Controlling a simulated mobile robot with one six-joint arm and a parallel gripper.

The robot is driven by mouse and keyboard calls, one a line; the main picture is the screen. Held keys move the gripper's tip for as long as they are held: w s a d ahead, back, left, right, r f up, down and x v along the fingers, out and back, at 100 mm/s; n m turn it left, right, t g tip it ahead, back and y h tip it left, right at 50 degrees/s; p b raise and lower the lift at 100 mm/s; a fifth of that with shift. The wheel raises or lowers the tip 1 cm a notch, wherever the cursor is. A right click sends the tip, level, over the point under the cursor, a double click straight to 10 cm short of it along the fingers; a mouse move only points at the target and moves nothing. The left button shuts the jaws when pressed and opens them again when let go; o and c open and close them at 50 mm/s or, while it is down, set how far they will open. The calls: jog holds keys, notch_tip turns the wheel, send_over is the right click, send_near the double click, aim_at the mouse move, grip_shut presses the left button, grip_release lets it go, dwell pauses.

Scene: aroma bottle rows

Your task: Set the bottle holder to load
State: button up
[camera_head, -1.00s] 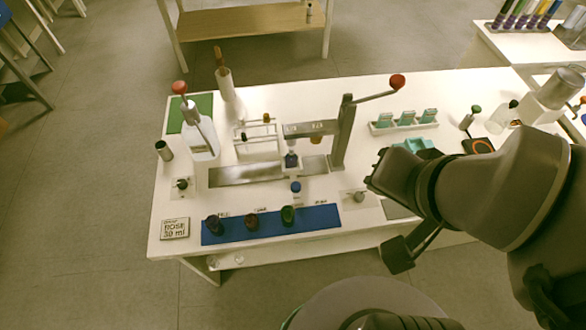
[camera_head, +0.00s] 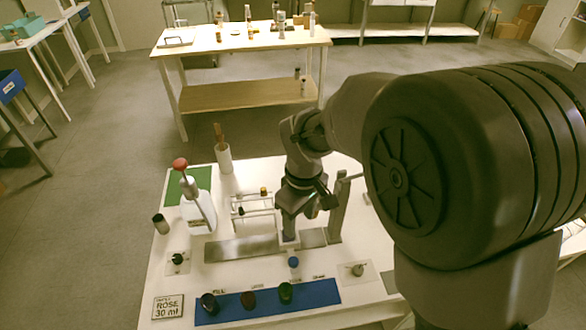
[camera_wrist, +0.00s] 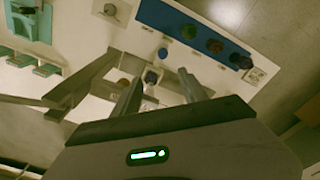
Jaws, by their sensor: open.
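The bottle holder (camera_head: 288,240) is a small pale block on a grey metal rail (camera_head: 235,249), beside the upright press post (camera_head: 338,210). My gripper (camera_head: 290,218) points down just above the holder in the head view. My arm hides the press head and lever.
A "ROSE 30 ml" card (camera_head: 168,307), a red-knobbed white bottle (camera_head: 197,205) and a wire rack (camera_head: 255,209) stand left. A teal rack (camera_wrist: 30,20) shows in the wrist view.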

aim_at(293, 260)
jog(key=shift+n, duration=0.8)
jog(key=f+b, duration=0.2)
jog(key=f, duration=0.4)
jog(key=a+f+b, duration=0.1)
jog(key=f+b, duration=0.1)
jog(key=f, duration=0.5)
jog(key=f+b, duration=0.3)
jog(key=f, duration=0.4)
jog(key=shift+w+a+f, duration=0.2)
jog(key=shift+w+f, duration=0.05)
grip_shut()
